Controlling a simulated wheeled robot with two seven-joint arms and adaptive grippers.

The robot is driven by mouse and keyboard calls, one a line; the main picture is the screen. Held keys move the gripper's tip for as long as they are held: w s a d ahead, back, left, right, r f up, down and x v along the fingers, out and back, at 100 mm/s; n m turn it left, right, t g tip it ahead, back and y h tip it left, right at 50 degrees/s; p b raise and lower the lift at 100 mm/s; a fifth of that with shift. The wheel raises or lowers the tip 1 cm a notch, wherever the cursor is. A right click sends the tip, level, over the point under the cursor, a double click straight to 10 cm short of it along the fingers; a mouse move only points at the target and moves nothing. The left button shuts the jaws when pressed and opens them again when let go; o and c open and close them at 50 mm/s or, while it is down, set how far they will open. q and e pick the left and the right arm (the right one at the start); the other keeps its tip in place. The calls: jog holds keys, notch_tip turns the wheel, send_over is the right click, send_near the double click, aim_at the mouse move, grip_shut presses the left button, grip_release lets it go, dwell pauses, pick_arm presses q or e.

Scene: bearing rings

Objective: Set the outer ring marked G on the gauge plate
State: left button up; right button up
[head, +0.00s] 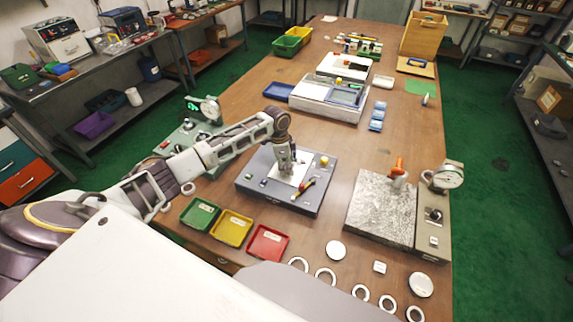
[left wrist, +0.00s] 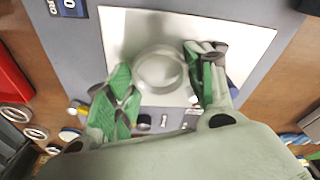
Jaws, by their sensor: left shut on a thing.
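My left gripper (head: 294,180) reaches down over a white square (head: 305,160) on a grey base plate (head: 318,198). In the left wrist view, my left gripper (left wrist: 163,90) has its green-padded fingers on either side of a pale ring (left wrist: 160,88) and is shut on it. The ring lies flat over the white square (left wrist: 245,35); I cannot tell whether it touches it. No letter on the ring is readable. In the head view the gripper hides the ring. Several loose rings, such as one pale ring (head: 325,276), lie along the near table edge. My right gripper is not in view.
Green (head: 200,213), yellow (head: 232,229) and red (head: 268,243) trays stand nearer than the base plate. A speckled stone plate (head: 378,212) with a dial gauge (head: 447,177) is to the right. A grey case (head: 318,103) stands behind.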

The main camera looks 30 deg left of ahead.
pick_arm(q)
jog(key=shift+f, duration=0.2)
jog(key=o, duration=1.1)
jog(key=shift+o, duration=0.2)
notch_tip(320, 180, up, 12)
jog(key=a, duration=0.1)
jog(key=shift+s+a, duration=0.25)
jog(key=shift+s, duration=0.15)
dwell(0.4)
